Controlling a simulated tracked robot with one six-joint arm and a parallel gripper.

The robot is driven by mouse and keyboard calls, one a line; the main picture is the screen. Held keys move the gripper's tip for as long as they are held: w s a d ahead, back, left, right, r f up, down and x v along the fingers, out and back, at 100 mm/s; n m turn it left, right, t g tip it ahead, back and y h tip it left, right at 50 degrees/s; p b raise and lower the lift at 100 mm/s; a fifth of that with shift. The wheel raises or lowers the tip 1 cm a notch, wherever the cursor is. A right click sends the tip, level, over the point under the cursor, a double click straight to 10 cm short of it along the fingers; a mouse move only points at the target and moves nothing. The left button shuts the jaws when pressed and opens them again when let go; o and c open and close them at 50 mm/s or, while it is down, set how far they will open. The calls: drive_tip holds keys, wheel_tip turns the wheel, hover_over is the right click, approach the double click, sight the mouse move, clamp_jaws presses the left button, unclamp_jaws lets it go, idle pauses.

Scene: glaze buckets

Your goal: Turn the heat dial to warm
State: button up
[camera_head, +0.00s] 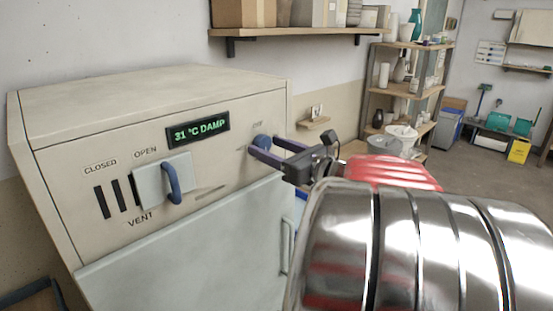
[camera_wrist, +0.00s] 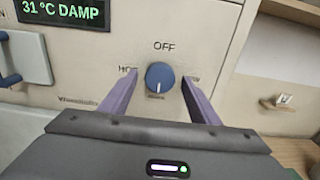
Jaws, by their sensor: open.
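The heat dial is a round blue knob (camera_wrist: 160,77) on the front of the cream cabinet, with OFF printed above it. Its white mark points down in the wrist view. Finger tips partly cover the labels at left and right; the left one seems to read HOT, and the small print below is too blurred to read. In the head view the dial (camera_head: 261,141) is at the panel's upper right. My gripper (camera_wrist: 160,80) is open, its two purple fingers on either side of the dial with gaps showing. The display (camera_head: 198,131) reads 31 °C DAMP.
The cabinet door's handle (camera_head: 286,248) is below. A small wooden wall shelf (camera_head: 314,123) is right of the cabinet. A loaded shelf (camera_head: 290,32) hangs above.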

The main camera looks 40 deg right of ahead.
drive_tip(key=s, duration=1.3)
drive_tip(key=shift+d, duration=0.2)
drive_tip(key=w+a+f+n+g+y, duration=0.35)
drive_tip(key=a+n+g, duration=0.2)
drive_tip(key=a, duration=0.45)
drive_tip(key=w+a+f+n+g+y, duration=0.25)
drive_tip(key=w+a+n+g, duration=0.2)
drive_tip(key=a+n, duration=0.35)
drive_tip(key=s+a+f+n+g+h, duration=0.1)
drive_tip(key=s+a+f+n+h, duration=0.2)
drive_tip(key=n, duration=0.8)
drive_tip(key=s+a+f+n+g+h, duration=0.1)
drive_tip(key=s+a+f+n+h, duration=0.2)
drive_tip(key=s+a+f+n, duration=0.4)
drive_tip(key=a+f+n, duration=0.1)
drive_tip(key=a+n, duration=0.3)
drive_tip(key=shift+s+a+h, duration=0.2)
drive_tip(key=shift+s+h, duration=0.1)
drive_tip(key=shift+s, duration=0.1)
